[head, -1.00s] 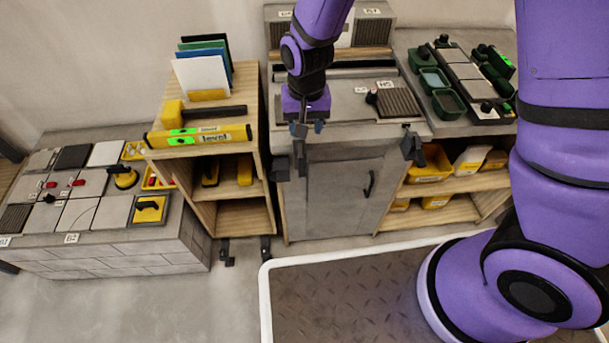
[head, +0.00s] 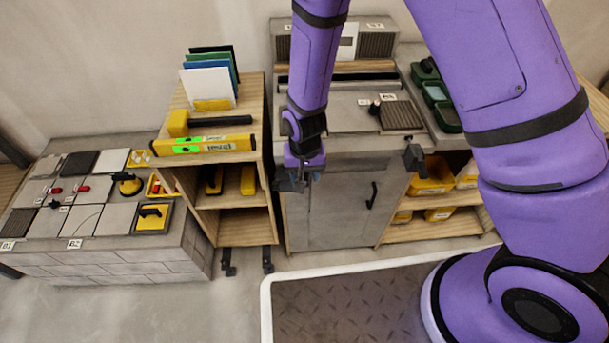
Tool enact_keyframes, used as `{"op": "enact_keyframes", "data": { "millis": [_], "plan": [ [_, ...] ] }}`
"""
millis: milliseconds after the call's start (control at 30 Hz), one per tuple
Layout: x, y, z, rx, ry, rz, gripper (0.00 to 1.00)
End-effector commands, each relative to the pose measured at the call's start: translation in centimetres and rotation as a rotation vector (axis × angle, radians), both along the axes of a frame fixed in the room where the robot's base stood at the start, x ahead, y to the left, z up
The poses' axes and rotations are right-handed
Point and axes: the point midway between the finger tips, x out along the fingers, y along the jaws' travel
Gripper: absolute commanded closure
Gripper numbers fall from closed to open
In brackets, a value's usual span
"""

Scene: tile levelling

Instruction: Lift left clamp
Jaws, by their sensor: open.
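The left clamp (head: 284,184) is a dark block at the front left edge of the grey worktop in the head view. My gripper (head: 303,177) is at that edge, just to the right of the clamp and partly over it. Its jaws are open. The small gap between fingers and clamp is too dark to tell whether they touch. A matching dark right clamp (head: 413,157) sits on the front right edge of the same worktop, apart from my gripper.
A wooden shelf (head: 258,150) with a yellow level (head: 203,145) stands close on the left. A grey cabinet door with a black handle (head: 372,195) lies below the worktop. A tiled bench (head: 120,262) is farther left. A grey tile and a ribbed tile (head: 401,115) lie on the worktop.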

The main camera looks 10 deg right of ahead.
Motion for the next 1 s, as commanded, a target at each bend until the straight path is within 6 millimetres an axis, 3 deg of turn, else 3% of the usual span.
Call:
{"op": "enact_keyframes", "data": {
  "millis": [433, 467, 667, 1000],
  "plan": [
    [0.00, 0.00, -1.04, 0.001, -0.001, 0.000, 0.53],
    [0.00, 0.00, -1.04, 0.001, -0.001, 0.000, 0.55],
    [-0.01, 0.00, -1.03, 0.000, 0.000, 0.000, 1.00],
    [-0.02, -0.01, -0.88, 0.002, 0.024, -0.001, 1.00]
  ]
}}
